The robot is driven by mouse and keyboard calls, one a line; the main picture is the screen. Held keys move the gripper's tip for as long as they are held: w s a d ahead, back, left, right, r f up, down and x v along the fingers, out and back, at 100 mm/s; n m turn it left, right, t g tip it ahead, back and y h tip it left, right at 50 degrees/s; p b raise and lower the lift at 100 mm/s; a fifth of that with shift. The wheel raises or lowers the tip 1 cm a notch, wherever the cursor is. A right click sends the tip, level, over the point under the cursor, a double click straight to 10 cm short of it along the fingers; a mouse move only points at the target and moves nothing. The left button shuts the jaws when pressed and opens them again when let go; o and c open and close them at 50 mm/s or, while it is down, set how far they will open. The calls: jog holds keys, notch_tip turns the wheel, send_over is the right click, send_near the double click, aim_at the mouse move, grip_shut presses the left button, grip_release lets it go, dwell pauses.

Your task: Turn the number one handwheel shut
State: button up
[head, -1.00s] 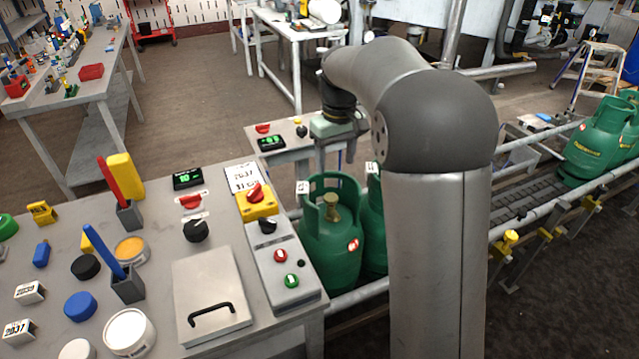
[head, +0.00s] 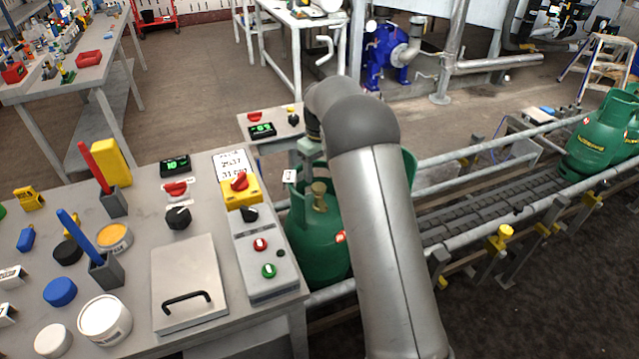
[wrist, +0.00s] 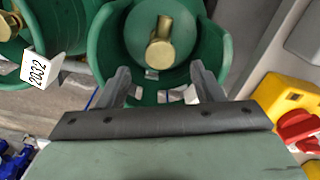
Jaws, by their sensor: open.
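A green gas cylinder (head: 318,240) stands on the conveyor beside the bench. Its brass valve (head: 320,197) sits inside the collar; no number one label is readable on it. In the wrist view the valve (wrist: 160,45) lies ahead of my gripper (wrist: 162,82), centred between the two fingers. The fingers are apart and empty, over the near rim of the green collar (wrist: 215,40); whether they touch it I cannot tell. In the head view my gripper (head: 309,150) is above the cylinder, its fingers mostly hidden. A second cylinder (head: 408,165) is mostly hidden behind my arm.
The bench (head: 215,240) at left holds a yellow box with a red knob (head: 240,182), a control panel and a lidded plate (head: 188,285). A white tag (wrist: 40,67) reads 2032. Bare conveyor (head: 480,210) runs right to more cylinders (head: 600,135).

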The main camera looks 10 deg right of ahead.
aim_at(319, 187)
notch_tip(319, 187, down, 6)
jog(key=shift+r, duration=0.15)
jog(key=c, duration=1)
